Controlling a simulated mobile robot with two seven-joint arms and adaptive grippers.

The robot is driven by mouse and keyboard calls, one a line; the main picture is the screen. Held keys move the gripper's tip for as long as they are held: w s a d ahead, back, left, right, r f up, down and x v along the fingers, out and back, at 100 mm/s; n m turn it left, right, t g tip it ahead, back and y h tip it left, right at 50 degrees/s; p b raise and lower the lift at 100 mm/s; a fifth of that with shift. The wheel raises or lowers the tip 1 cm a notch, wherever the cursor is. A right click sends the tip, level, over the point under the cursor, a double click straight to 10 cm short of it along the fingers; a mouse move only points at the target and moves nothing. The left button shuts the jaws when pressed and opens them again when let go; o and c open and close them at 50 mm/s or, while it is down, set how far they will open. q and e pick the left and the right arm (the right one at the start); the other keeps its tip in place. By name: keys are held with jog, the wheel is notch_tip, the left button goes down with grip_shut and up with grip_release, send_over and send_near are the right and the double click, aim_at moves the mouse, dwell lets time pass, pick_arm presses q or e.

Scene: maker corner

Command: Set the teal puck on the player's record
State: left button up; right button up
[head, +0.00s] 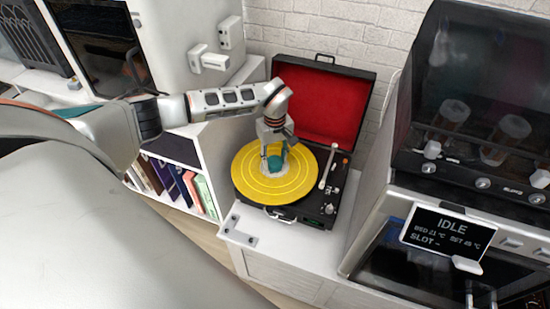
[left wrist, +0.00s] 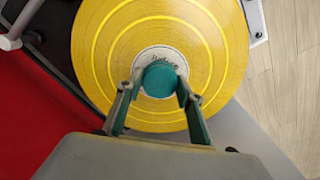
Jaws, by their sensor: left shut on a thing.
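The teal puck (head: 275,162) is between the fingers of my left gripper (head: 274,158), which is shut on it. In the left wrist view the puck (left wrist: 160,80) sits between the fingertips (left wrist: 158,88), over the pale centre label of the yellow record (left wrist: 100,60). The record (head: 252,180) lies on the open black record player (head: 340,200). The puck is at or just above the label; I cannot tell whether it touches. My right gripper is not in view.
The player's raised lid (head: 325,100) has a red lining and stands behind the record. The tonearm (head: 328,165) is right of the record. A machine with an IDLE screen (head: 448,232) stands at the right. Books (head: 185,188) fill a shelf at left.

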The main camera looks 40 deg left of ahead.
pick_arm(q)
jog(key=shift+f, duration=0.1)
jog(key=o, duration=1)
